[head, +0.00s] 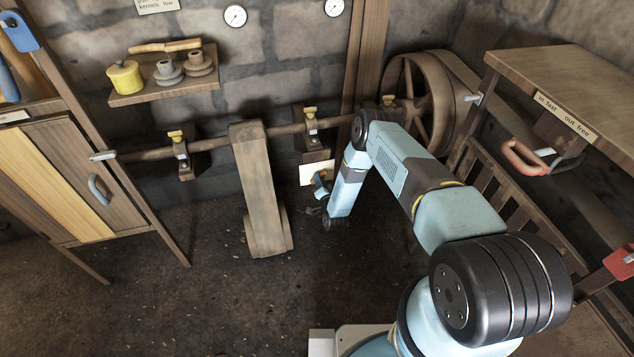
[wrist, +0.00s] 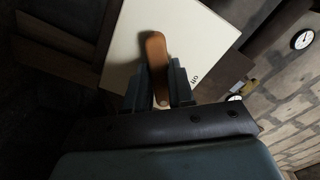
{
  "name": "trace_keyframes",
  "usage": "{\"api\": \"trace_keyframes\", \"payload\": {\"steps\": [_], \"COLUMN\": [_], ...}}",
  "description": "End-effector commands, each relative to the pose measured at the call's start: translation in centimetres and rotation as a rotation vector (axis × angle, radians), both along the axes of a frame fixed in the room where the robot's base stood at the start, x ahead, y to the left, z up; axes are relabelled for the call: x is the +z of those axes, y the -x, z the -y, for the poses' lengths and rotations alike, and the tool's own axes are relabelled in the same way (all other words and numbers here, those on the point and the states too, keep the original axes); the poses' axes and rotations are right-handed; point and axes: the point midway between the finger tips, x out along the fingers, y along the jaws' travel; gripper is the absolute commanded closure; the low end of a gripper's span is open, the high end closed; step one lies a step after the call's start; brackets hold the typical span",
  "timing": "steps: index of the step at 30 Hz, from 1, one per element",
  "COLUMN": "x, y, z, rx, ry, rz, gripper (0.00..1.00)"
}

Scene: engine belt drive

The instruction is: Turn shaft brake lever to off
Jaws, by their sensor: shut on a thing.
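The brake lever (wrist: 154,55) shows in the wrist view as a rounded orange-brown handle in front of a white plate (wrist: 190,30). Small dark letters stand on the plate beside it; I cannot read them surely. My gripper (wrist: 158,82) is shut on the lever, one dark finger on each side, and the handle sticks out past the fingertips. In the head view my gripper (head: 321,186) is beside the white plate (head: 313,173), below the shaft (head: 288,129). The lever cannot be made out there.
A wide belt (head: 258,190) hangs from the shaft to the left of my gripper. A large wheel (head: 418,105) stands behind my arm. A slatted wooden stand (head: 555,75) with a red-handled lever (head: 523,157) is on the right. A wooden cabinet (head: 60,185) stands at the left.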

Motion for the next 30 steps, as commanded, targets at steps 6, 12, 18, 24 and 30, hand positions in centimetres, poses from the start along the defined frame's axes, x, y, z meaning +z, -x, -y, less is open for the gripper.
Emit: {"api": "trace_keyframes", "payload": {"steps": [6, 12, 18, 24, 30], "x": [-0.31, -0.31, -0.29, -0.28, -0.27], "y": [0.11, 0.13, 0.14, 0.14, 0.16], "z": [0.42, 0.40, 0.39, 0.36, 0.28], "rx": [-0.004, -0.002, -0.002, -0.002, -0.001], "ry": [0.204, 0.387, 0.560, 0.705, 0.805], "rz": [0.051, 0.104, 0.154, 0.195, 0.224], "gripper": [1.00, 1.00, 1.00, 1.00, 1.00]}}
